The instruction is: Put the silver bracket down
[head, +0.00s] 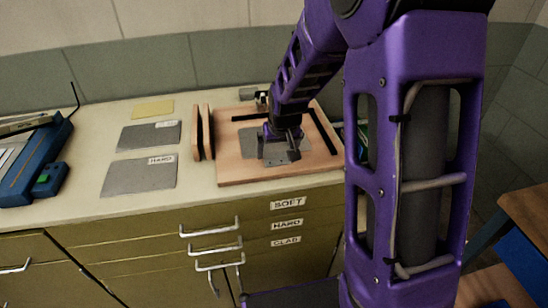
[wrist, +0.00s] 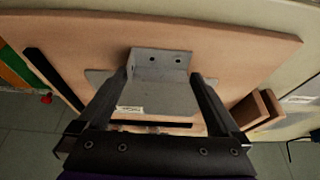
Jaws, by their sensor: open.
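The silver bracket (wrist: 160,66) is an L-shaped piece with two holes in its upright flange and a small white label on its flat part. It sits on or just above a grey plate (head: 250,140) on the wooden board (head: 231,174); I cannot tell whether they touch. My gripper (head: 279,156) points down over the board. In the wrist view my gripper (wrist: 161,78) is open, with one finger on each side of the bracket. In the head view my gripper largely hides the bracket.
Grey labelled sheets (head: 139,178) and a yellow sheet (head: 153,108) lie left of the board. Upright wooden pieces (head: 202,132) stand at its left edge. Black strips (head: 322,132) lie on the board. A blue tool (head: 38,158) is at far left. Counter front is clear.

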